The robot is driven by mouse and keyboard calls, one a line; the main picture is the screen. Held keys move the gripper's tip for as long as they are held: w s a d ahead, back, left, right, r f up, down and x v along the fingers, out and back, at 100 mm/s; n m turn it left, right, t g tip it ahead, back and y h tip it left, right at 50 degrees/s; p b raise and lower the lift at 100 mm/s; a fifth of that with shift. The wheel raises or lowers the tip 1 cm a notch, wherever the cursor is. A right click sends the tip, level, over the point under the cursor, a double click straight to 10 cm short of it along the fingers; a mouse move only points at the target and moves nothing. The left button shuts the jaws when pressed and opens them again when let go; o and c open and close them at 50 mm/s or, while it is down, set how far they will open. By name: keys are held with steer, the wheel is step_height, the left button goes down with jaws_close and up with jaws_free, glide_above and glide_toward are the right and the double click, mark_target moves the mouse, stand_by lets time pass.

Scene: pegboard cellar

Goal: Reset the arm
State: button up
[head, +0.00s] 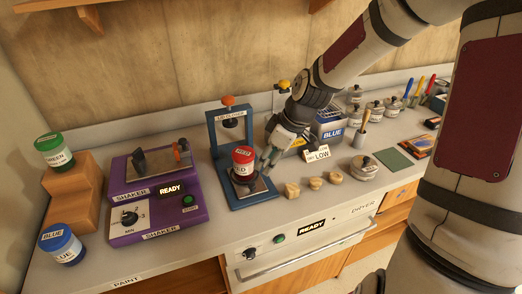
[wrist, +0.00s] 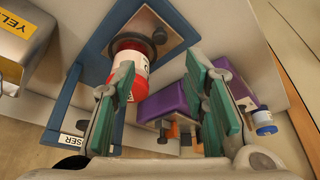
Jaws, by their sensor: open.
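My gripper (head: 270,154) is open and empty, just right of a red-lidded paint jar (head: 243,160) in the head view. The jar, labelled RED, stands upright on the base of a blue lid closer (head: 216,150), under its press head. In the wrist view, the two green-padded fingers of my gripper (wrist: 168,88) are spread apart. The red jar (wrist: 130,58) shows there beyond the left finger, which hides part of it. I cannot tell whether that finger touches the jar. My arm comes in from the upper right.
A purple shaker (head: 160,205) reading READY stands left, beside wooden steps (head: 75,190) with green (head: 55,150) and blue (head: 61,243) jars. A dryer (head: 300,240) is below.

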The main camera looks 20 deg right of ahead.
steer(key=s+a+r+m+t+h, duration=0.2)
steer(key=s+r+m, duration=0.7)
steer(key=s+r, duration=1.1)
steer(key=s+a+h, duration=0.1)
steer(key=s, duration=0.2)
steer(key=shift+a+r, duration=0.3)
steer(key=shift+a, duration=0.05)
